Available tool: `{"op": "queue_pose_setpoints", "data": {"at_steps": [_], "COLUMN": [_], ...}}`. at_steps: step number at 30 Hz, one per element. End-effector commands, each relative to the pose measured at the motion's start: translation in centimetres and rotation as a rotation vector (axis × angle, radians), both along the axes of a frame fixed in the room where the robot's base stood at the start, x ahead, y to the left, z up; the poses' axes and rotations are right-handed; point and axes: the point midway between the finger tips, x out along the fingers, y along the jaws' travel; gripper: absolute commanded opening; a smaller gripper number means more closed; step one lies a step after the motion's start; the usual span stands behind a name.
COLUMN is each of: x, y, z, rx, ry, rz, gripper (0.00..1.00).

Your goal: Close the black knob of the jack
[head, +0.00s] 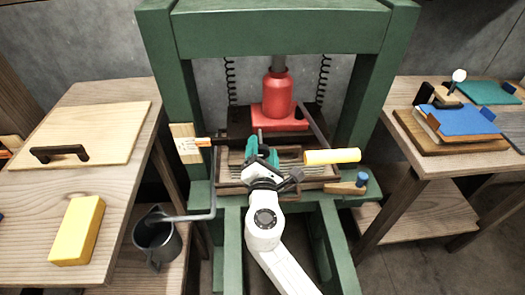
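The red jack (278,96) stands upright on a red base inside the green press frame. A small black part at its lower right (299,112) looks like the knob; I cannot tell whether it is open or closed. My gripper (261,146), with teal fingers, is in front of the jack and below it in the picture, over the slatted wooden mould. The gripper appears apart from the black part. The gap between the fingertips is not clear, and I see nothing surely held.
A dark lever (313,126) slopes down beside the jack towards a yellow cylinder (332,156). The green frame (270,32) encloses the area, with springs hanging at both sides. A grey mug (153,238) stands lower left. Wooden tables flank the press.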

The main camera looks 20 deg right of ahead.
Motion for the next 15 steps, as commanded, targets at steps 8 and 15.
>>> {"op": "queue_pose_setpoints", "data": {"at_steps": [8, 15], "x": [-0.02, -0.03], "y": [0.02, 0.03], "z": [0.0, 0.01], "rx": [0.0, 0.0], "ry": [0.0, 0.0], "rz": [0.0, 0.0], "gripper": [0.37, 0.14]}}
